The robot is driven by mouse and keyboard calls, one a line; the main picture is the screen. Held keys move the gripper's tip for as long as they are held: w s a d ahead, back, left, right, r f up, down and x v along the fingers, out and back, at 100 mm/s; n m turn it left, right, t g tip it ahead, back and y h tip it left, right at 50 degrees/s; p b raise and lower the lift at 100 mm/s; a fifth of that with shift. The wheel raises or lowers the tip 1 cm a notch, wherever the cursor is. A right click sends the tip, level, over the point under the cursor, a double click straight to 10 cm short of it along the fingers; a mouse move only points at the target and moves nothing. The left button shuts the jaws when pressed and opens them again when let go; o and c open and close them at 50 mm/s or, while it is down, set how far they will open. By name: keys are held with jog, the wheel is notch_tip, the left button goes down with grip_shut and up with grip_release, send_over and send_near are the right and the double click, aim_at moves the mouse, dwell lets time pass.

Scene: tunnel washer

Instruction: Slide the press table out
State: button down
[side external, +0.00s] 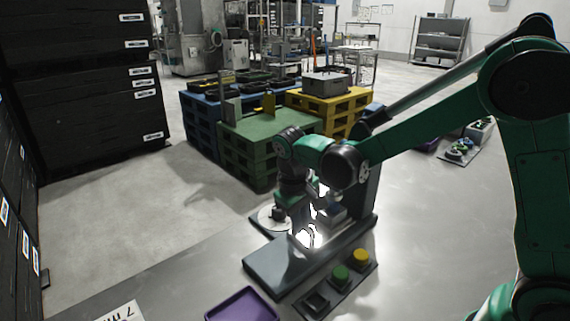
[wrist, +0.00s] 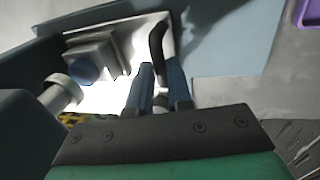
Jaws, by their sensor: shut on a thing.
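The press stands on a blue-grey base plate (side external: 275,268) in the side view, with a dark upright column (side external: 366,192) behind. Its press table looks like the bright plate (wrist: 125,92) in the wrist view, partly washed out by glare. A stepped grey block with a blue round face (wrist: 84,70) sits over it. My gripper (wrist: 163,82) points at the plate, with its two blue-grey fingers close together. It is shut on a small part at the table, probably its handle, mostly hidden between the fingers.
A panel with a green button (side external: 341,272) and a yellow button (side external: 361,256) lies in front of the press. A purple tray (side external: 242,305) is at the front. Green (side external: 250,150) and yellow (side external: 345,108) pallets stand behind. The floor to the left is clear.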

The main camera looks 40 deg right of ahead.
jog(key=a, duration=1.1)
jog(key=shift+a, duration=0.3)
jog(key=c, duration=0.8)
grip_release()
jog(key=r, duration=0.3)
jog(key=a+r, duration=0.1)
jog(key=r, duration=0.1)
jog(key=shift+r, duration=0.3)
